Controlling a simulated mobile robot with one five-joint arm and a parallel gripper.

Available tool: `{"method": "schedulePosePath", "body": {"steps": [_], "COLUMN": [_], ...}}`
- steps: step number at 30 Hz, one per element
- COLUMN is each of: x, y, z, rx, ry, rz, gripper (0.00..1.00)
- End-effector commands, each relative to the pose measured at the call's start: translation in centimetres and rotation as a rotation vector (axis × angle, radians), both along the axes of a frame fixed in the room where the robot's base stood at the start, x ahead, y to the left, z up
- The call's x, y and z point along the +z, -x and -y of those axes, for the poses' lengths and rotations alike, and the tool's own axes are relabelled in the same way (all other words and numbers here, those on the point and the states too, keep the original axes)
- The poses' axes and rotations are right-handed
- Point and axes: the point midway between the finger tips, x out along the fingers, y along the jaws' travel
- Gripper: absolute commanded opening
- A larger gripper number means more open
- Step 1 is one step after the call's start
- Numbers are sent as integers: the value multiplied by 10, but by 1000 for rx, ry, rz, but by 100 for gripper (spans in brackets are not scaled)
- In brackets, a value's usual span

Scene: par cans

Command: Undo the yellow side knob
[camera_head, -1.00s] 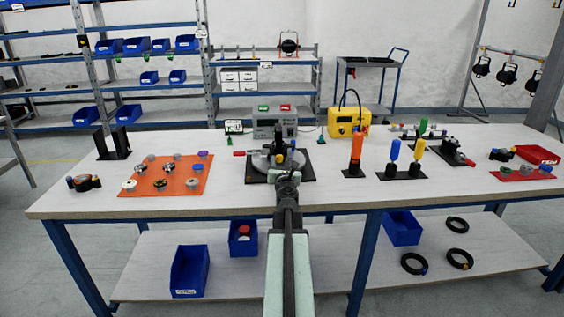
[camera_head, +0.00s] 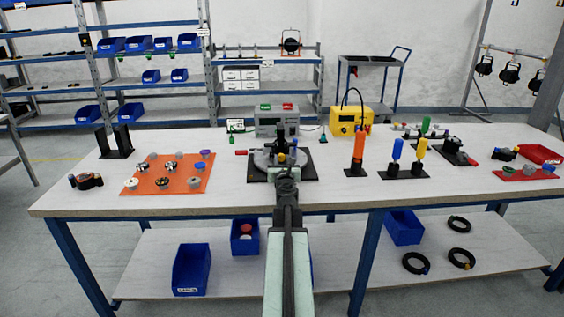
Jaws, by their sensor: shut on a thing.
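A grey round can on a black base plate (camera_head: 310,174) stands at the middle of the table. The yellow side knob (camera_head: 282,157) shows as a small yellow spot on its near side, mostly hidden. My gripper (camera_head: 286,167) reaches straight ahead over the table's front edge and is shut at the knob. The fingers are small and dark here, so their exact hold on the knob is hard to see.
An orange mat (camera_head: 152,186) with several small knobs lies to the left. An orange screwdriver stand (camera_head: 357,152) and blue and yellow handles (camera_head: 420,148) stand to the right. Grey (camera_head: 268,123) and yellow (camera_head: 343,122) boxes stand behind.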

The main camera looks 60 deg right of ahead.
Motion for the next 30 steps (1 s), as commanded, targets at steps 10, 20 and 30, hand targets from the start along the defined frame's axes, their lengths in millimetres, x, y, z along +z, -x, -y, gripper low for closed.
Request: {"method": "schedulePosePath", "body": {"steps": [10, 20, 30], "x": [1, 1, 1], "y": [1, 1, 2], "z": [2, 3, 3], "rx": [-4, -6, -7], "ry": [140, 231, 252], "rz": [-195, -321, -352], "gripper": [0, 0, 0]}}
